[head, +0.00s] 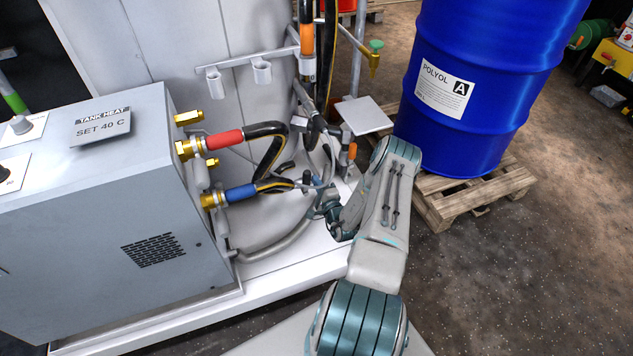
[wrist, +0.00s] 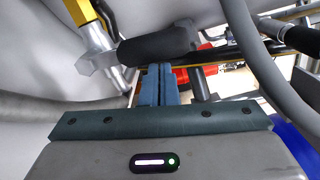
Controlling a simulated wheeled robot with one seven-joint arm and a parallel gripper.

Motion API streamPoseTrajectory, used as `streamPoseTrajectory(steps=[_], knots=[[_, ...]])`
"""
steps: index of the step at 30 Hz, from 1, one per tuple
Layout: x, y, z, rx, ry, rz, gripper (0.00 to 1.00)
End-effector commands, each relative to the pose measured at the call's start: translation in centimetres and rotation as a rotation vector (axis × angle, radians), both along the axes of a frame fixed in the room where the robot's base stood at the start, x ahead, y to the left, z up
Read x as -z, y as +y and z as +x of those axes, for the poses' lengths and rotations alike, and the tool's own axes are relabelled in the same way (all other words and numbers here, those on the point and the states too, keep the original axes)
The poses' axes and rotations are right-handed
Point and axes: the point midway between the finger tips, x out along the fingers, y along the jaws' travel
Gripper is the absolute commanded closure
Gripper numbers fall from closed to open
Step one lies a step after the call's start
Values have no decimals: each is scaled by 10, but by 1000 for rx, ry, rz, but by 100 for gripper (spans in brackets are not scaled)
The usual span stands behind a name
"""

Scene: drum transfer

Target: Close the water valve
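My gripper (wrist: 158,70) shows in the wrist view with its two blue-grey fingers side by side, almost touching. I see nothing held between them. Their tips are at the lower edge of a black cylindrical grip (wrist: 160,45); I cannot tell if they touch it. A metal fitting with a yellow bar (wrist: 82,14) is just left of that grip. I cannot tell for sure which part is the water valve. In the head view a brass tap with a green handle (head: 376,45) is on the frame, well above my gripper. My wrist partly hides the pipework there.
Hoses with a red sleeve (head: 225,139) and a blue sleeve (head: 241,193) leave the grey tank heat box (head: 130,230). Grey pipes and hoses crowd around my gripper. A blue drum (head: 480,70) stands on a wooden pallet (head: 440,200) at the right. The floor at lower right is clear.

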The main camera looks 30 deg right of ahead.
Motion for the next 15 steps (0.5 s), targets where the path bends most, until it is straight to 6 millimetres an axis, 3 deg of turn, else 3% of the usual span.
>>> streamPoseTrajectory(steps=[15], knots=[[-2, 5, 0, -2, -1, 3, 100]])
